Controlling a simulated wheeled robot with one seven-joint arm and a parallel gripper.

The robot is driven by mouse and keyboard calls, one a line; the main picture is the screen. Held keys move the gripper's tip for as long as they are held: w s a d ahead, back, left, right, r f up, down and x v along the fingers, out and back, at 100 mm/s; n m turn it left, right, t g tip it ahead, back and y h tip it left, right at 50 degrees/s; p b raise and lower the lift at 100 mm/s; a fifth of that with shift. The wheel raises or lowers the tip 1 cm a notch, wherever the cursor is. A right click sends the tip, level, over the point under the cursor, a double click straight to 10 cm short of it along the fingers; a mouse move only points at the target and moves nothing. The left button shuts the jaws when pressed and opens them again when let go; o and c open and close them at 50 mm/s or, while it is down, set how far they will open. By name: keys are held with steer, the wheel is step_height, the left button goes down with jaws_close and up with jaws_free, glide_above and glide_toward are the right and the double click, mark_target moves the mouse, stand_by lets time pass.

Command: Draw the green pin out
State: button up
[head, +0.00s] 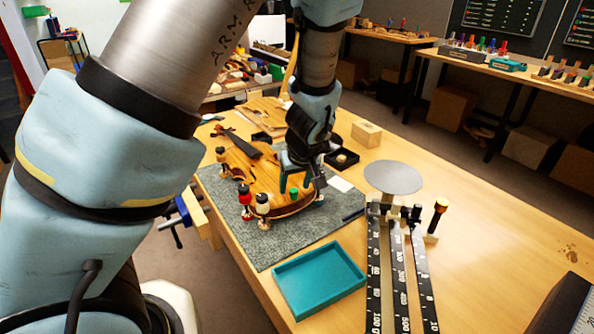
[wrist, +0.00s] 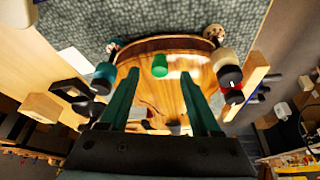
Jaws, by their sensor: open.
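The green pin (head: 294,194) stands at the near end of the violin body (head: 265,180), which lies on a grey mat (head: 240,235). In the wrist view the pin's green top (wrist: 160,66) sits near the violin's edge, beyond the fingertips and about midway between them. My gripper (head: 292,165) is over the violin, just behind the pin in the head view. In the wrist view my gripper (wrist: 158,80) has its two green fingers wide apart with nothing between them. The pin's lower part is hard to make out.
Clamps with red (head: 244,193), white (head: 262,204) and black knobs stand around the violin's rim. A teal tray (head: 318,280) lies at the front. A scale with a round pan (head: 393,177) and black beams stands to the right. The bench's right side is mostly clear.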

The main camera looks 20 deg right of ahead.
steer(key=shift+x, duration=1.1)
jaws_close()
stand_by(0.7)
